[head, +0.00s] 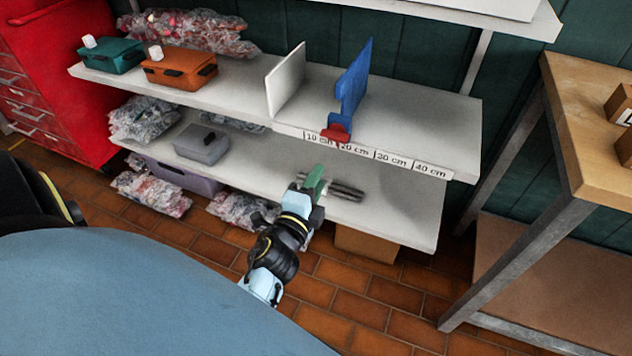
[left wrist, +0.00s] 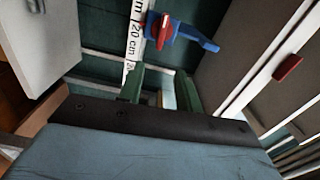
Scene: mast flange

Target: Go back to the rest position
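My left gripper (head: 316,183) reaches in front of the shelf, its green fingers just over the lower board in the head view. In the left wrist view its two green fingers (left wrist: 160,92) stand apart with nothing seen between them. A blue divider (head: 353,78) with a red part (head: 337,132) at its front stands on the upper board, above and behind the gripper. The blue piece (left wrist: 187,36) and red part (left wrist: 164,30) also show in the left wrist view, beyond the fingertips. My right gripper is not in view.
Grey rods (head: 346,190) lie on the lower board (head: 405,205) right beside the gripper. The upper board (head: 430,125) overhangs, with a white divider (head: 286,80), a teal box (head: 112,57) and an orange box (head: 178,70). A wooden-topped table (head: 590,130) stands right. Floor is clear between.

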